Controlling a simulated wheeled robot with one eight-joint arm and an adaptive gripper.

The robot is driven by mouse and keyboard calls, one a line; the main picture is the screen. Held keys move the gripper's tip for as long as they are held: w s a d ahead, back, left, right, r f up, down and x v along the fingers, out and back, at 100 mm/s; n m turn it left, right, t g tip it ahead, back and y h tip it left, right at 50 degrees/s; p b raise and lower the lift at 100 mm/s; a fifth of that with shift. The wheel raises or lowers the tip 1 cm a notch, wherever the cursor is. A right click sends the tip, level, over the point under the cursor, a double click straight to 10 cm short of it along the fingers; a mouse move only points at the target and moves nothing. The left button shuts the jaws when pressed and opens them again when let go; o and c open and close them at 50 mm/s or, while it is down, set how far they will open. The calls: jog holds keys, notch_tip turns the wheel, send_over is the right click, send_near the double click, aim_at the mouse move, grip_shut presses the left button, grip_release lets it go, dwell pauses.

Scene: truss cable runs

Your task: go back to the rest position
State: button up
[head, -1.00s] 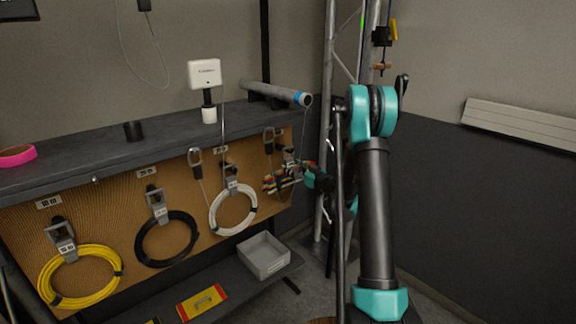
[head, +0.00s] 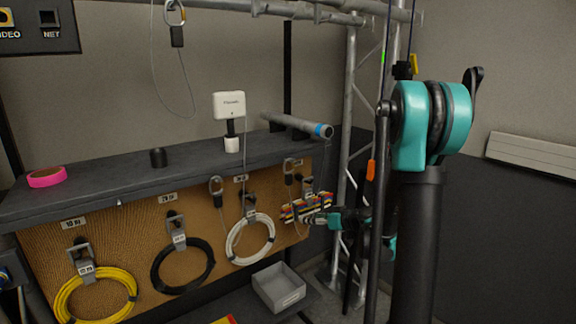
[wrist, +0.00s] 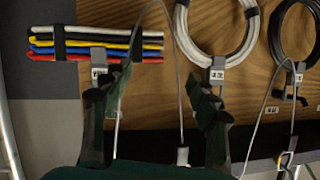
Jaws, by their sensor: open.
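My gripper (wrist: 158,95) is open in the wrist view, its two dark fingers apart with nothing gripped between them. A thin grey looped line passes through the view between the fingers. A multicolour cable bundle (wrist: 97,46) with black straps lies beyond the left finger, by a grey hook. In the head view the bundle (head: 306,207) hangs at the right end of the pegboard, with my gripper (head: 306,219) close in front of it. The fingers are too small there to make out. My teal and black arm stands at the right.
The pegboard holds a white coil (head: 250,238), a black coil (head: 183,265) and a yellow coil (head: 96,296). The shelf (head: 110,188) above carries pink tape (head: 47,177) and a grey tube (head: 298,125). A grey bin (head: 279,287) sits below. A metal truss (head: 351,150) stands near my arm.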

jog(key=s+d+f+m+g+h, duration=0.2)
jog(key=s+d+h, duration=0.1)
jog(key=s, duration=0.7)
jog(key=s+d+f+m+g+h, duration=0.2)
jog(key=s+d+f+h, duration=0.1)
jog(key=s, duration=0.7)
jog(key=s+d+f+m+g+h, duration=0.1)
jog(key=s+d+f+m+h, duration=0.1)
jog(key=s, duration=0.8)
jog(key=shift+s+d+f+g+h, duration=0.3)
jog(key=shift+d+g+h, duration=0.1)
jog(key=shift+d+h, duration=0.15)
jog(key=shift+w+a, duration=0.1)
